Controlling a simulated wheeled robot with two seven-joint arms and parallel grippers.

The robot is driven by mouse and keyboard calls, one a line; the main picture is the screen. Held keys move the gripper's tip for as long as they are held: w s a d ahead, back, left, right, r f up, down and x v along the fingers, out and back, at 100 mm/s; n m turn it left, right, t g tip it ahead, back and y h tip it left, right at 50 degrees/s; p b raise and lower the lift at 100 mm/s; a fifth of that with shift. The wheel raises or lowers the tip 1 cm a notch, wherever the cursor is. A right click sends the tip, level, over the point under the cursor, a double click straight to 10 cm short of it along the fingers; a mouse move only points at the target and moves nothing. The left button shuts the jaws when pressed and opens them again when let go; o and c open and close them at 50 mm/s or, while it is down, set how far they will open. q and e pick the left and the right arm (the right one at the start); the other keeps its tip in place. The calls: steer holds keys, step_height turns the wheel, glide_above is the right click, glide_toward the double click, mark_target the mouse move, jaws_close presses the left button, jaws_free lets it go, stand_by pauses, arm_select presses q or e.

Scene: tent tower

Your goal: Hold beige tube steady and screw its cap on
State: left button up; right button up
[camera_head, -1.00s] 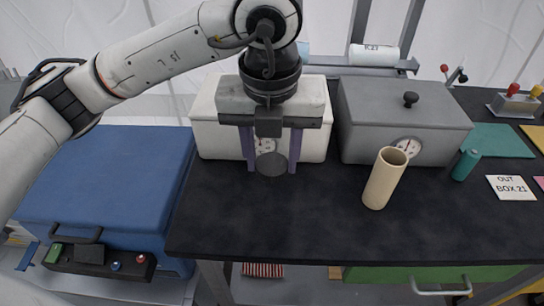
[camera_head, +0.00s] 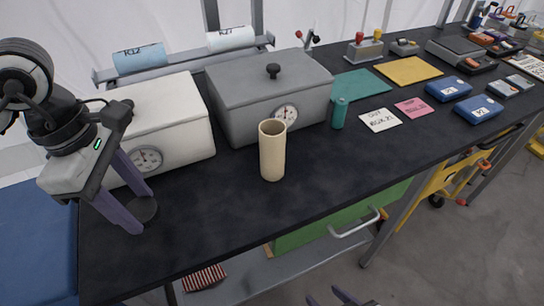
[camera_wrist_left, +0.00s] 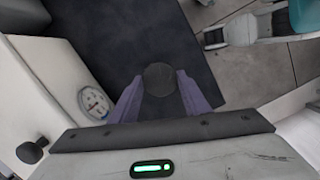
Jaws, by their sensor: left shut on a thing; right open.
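The beige tube (camera_head: 272,155) stands upright on the black table in front of the grey box, and its open top shows a dark inside. My left gripper (camera_head: 138,212) is shut on a dark round cap (camera_head: 147,209), in front of the white box and left of the tube. In the left wrist view the cap (camera_wrist_left: 160,79) sits between the purple fingertips (camera_wrist_left: 160,88), its round face showing. My right gripper (camera_head: 332,299) is open at the bottom edge of the head view, below the table's front edge; only its purple fingertips show.
The white box (camera_head: 175,120) and the grey box (camera_head: 270,90) with dials stand behind. A teal bottle (camera_head: 339,113) stands right of the tube, near the OUT BOX 21 card (camera_head: 380,120). Blue boxes (camera_head: 478,108) lie farther right. The table around the tube's front is clear.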

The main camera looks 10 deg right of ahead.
arm_select(q)
steer(key=m, duration=0.2)
steer(key=a+f+m, duration=0.1)
steer(key=m, duration=0.2)
steer(key=s+m+g, duration=0.1)
steer(key=m, duration=0.2)
steer(key=shift+a+f+y, duration=0.3)
steer(key=m, duration=0.3)
steer(key=a+m, duration=0.1)
steer(key=shift+s+f+y, duration=0.3)
steer(key=shift+s+f, duration=0.05)
steer(key=shift+s, duration=0.05)
steer(key=m, duration=0.4)
steer(key=shift+s+a+f+m+g+y, duration=0.3)
steer(key=shift+s+a+f+m, duration=0.05)
steer(key=shift+a+f+m, duration=0.05)
